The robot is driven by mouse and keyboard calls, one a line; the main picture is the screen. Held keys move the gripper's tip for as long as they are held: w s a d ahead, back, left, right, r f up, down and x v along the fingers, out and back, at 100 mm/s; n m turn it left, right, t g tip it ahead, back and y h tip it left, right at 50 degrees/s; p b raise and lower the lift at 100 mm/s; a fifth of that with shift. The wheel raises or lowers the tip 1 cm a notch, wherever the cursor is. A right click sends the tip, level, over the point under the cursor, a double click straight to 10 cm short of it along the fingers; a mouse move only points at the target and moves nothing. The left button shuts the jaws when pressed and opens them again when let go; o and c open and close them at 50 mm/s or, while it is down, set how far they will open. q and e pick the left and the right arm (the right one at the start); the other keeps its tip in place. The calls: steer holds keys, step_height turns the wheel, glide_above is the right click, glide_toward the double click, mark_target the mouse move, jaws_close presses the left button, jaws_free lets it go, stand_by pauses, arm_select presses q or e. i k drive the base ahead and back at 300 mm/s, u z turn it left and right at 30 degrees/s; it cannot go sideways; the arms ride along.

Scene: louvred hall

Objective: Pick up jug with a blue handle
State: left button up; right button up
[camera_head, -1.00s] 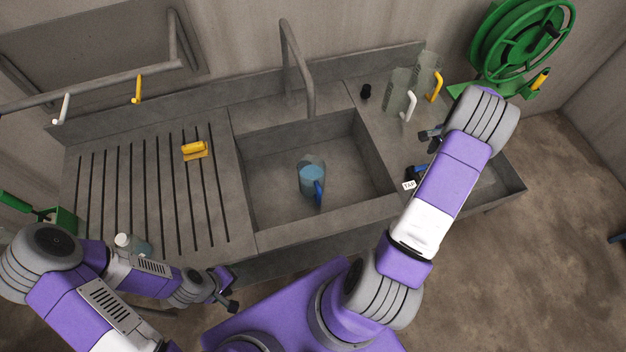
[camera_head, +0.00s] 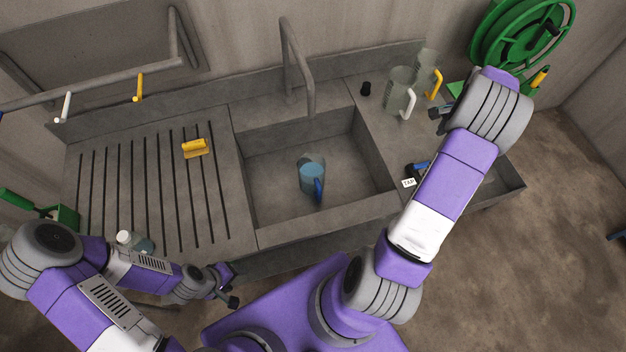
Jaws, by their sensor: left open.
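The jug with a blue handle (camera_head: 310,174) stands in the sink basin. It is clear with a bluish tint, and its handle points toward the front. My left gripper (camera_head: 230,286) is open and empty, low in front of the sink's front edge and apart from the jug. My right gripper (camera_head: 437,113) is over the right-hand worktop, close to the jugs there and far from the blue-handled one. Its wrist hides much of it, so its opening is unclear.
A clear jug with a white handle (camera_head: 399,92) and one with a yellow handle (camera_head: 428,70) stand at the back right. A tap (camera_head: 291,55) arches over the basin's back. A green hose reel (camera_head: 520,40) hangs at right.

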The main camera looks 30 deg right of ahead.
mark_target(311, 166)
steer(key=k, duration=1)
